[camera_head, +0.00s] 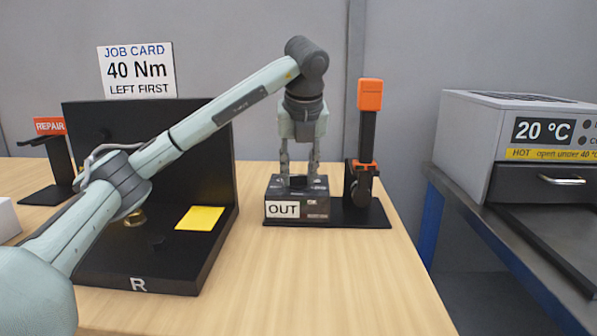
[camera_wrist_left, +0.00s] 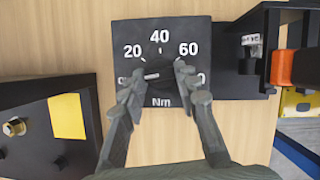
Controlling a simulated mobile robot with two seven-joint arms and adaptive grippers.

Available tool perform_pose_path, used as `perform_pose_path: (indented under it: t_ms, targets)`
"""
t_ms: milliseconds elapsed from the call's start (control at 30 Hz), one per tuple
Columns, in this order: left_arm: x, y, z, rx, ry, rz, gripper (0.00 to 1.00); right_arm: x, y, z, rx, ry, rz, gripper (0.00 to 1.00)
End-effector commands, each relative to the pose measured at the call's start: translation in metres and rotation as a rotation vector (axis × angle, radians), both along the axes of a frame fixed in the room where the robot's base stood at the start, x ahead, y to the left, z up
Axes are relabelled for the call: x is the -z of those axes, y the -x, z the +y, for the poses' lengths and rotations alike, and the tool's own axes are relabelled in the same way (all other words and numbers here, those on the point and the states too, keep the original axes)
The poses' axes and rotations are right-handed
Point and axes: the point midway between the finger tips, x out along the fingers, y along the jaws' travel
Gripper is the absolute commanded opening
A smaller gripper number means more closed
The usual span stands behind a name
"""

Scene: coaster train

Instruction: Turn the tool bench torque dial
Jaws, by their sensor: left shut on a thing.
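The torque dial (camera_wrist_left: 158,74) is a dark round knob with a white pointer line on a black scale plate (camera_wrist_left: 160,32) marked 20, 40, 60 and Nm. The line points left, toward the low end of the scale; a finger partly hides the numeral there. The plate tops a small dark box (camera_head: 318,207) with an OUT label in the head view. My left gripper (camera_head: 299,177) points straight down from above, its fingers on either side of the knob and shut on it. In the left wrist view, the fingertips (camera_wrist_left: 156,76) flank the knob. My right gripper is not in view.
A job card (camera_head: 137,70) reads 40 Nm, LEFT FIRST. An orange-handled tool (camera_head: 369,96) stands upright just right of the dial box. A black fixture (camera_head: 200,262) with a yellow pad (camera_head: 200,218) is at left. Bare wooden bench (camera_head: 330,275) lies in front.

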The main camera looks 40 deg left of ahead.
Motion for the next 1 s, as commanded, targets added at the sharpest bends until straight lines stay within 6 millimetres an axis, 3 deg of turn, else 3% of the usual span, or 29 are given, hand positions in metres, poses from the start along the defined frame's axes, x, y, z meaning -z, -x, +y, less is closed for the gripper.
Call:
perform_pose_path:
  t_ms: [300,333,500,833,1000]
  targets:
    - [-0.001,0.000,0.000,-0.001,0.000,-0.003,0.02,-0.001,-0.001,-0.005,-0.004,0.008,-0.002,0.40]
    - [-0.001,0.000,0.000,-0.001,0.000,-0.003,0.33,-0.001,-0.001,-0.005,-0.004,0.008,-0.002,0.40]
    - [0.000,0.000,0.000,-0.001,0.000,-0.002,0.52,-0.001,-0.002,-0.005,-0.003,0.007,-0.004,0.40]
    - [-0.003,0.000,0.000,0.000,-0.001,-0.002,0.52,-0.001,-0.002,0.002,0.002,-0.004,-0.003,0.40]
    - [-0.019,0.005,-0.004,0.001,-0.001,-0.006,0.52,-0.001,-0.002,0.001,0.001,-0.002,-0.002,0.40]
